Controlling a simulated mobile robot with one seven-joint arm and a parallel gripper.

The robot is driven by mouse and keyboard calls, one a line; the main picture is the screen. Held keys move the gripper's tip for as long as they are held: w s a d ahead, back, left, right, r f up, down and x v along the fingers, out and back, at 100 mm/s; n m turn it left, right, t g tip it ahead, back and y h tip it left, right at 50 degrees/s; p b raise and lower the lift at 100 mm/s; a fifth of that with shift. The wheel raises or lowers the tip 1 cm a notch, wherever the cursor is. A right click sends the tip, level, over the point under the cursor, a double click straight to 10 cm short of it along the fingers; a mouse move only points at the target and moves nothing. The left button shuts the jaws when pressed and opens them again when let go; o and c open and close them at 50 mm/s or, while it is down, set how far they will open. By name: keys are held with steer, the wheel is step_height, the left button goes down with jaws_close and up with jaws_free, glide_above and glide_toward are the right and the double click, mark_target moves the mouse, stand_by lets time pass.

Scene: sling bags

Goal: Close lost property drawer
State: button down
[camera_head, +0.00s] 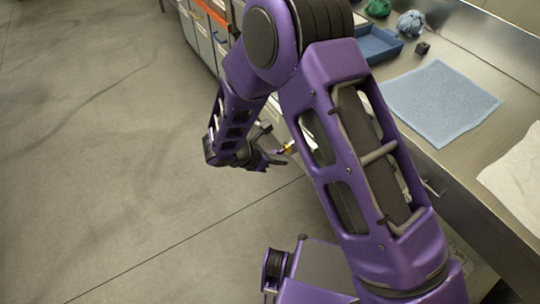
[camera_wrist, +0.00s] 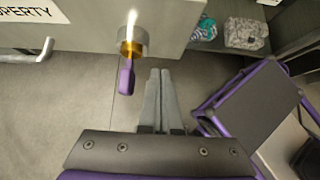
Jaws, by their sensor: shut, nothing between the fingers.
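In the wrist view a grey drawer front (camera_wrist: 85,30) carries a white label (camera_wrist: 38,9) ending in "PROPERTY". A pale bar handle (camera_wrist: 28,56) is on its left part. A brass lock (camera_wrist: 131,47) with a purple-headed key (camera_wrist: 126,78) sticks out near its right end. My gripper (camera_wrist: 160,74) is shut and empty, its fingertips just below and right of the lock, apart from the front as far as I can see. In the head view my gripper (camera_head: 280,160) is low beside the counter. My arm hides most of the drawer there, so how far it is open is unclear.
The counter (camera_head: 465,150) bears a blue cloth (camera_head: 442,100), a blue tray (camera_head: 378,46), a small dark cube (camera_head: 422,48) and a pale cloth (camera_head: 518,175). Grey drawers (camera_head: 205,40) stand farther back. A folded patterned bundle (camera_wrist: 246,33) lies right of the front. The floor (camera_head: 90,150) at left is clear.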

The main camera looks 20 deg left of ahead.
mark_target(297, 153)
steer(key=w+d, duration=0.1)
steer(key=w+d+f, duration=0.1)
steer(key=w, duration=0.1)
steer(key=shift+d, duration=0.3)
steer(key=shift+w+d, duration=0.35)
steer(key=shift+w, duration=0.15)
steer(key=shift+w+d+f, duration=0.1)
steer(key=shift+w+d, duration=0.25)
steer(key=shift+w, duration=0.05)
steer(key=w+d+b, duration=0.1)
steer(key=w+d, duration=0.3)
steer(key=w, duration=0.1)
steer(key=w+d+b, duration=0.1)
steer(key=w+d, duration=0.4)
steer(key=w, duration=0.1)
steer(key=w+d+b, duration=0.1)
steer(key=w+d, duration=0.4)
steer(key=shift+w+d, duration=0.15)
steer(key=shift+w, duration=0.2)
steer(key=shift+w+d, duration=0.1)
steer(key=shift+d, duration=0.15)
